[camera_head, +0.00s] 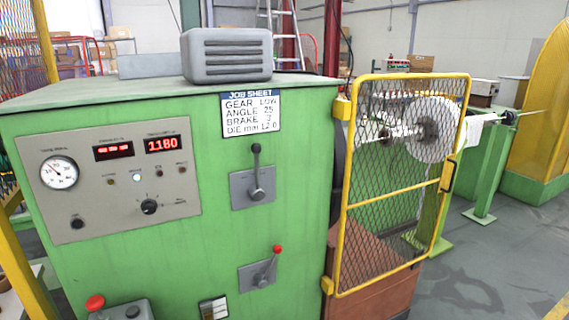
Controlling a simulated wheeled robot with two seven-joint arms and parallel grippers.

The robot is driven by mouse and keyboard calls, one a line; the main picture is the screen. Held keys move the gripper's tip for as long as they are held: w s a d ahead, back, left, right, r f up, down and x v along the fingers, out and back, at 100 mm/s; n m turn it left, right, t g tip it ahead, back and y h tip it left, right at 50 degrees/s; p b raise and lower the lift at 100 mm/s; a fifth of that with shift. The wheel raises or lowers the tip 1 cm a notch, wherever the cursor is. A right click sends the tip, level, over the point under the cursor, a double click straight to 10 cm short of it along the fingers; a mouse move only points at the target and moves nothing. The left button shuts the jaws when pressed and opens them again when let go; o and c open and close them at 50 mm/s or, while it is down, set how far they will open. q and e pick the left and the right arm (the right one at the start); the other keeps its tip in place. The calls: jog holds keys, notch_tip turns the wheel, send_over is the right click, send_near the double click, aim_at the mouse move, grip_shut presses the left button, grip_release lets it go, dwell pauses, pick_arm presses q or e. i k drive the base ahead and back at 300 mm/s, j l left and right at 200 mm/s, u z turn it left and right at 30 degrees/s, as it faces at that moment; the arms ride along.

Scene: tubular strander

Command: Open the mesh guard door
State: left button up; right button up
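The mesh guard door (395,193) has a yellow tube frame filled with dark wire mesh. It stands upright at the right of the green machine cabinet (215,185). Its left side joins the cabinet edge at an upper yellow hinge block (342,108) and a lower one (327,285). A dark handle (449,176) is on its right upright. The door spans the area in front of a white reel (434,130) on a shaft; I cannot tell whether it is latched. Neither of my grippers shows in the view.
The cabinet front carries a control panel (110,180), a black-knobbed lever (257,175), a red-knobbed lever (268,268) and a red button (95,302). A green post (485,175) stands right of the door. Grey floor (480,270) is open at the lower right.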

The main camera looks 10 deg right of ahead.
aim_at(447, 166)
jog(key=i+l, duration=0.1)
jog(key=l, duration=0.75)
jog(key=i+l, duration=0.15)
jog(key=l, duration=0.3)
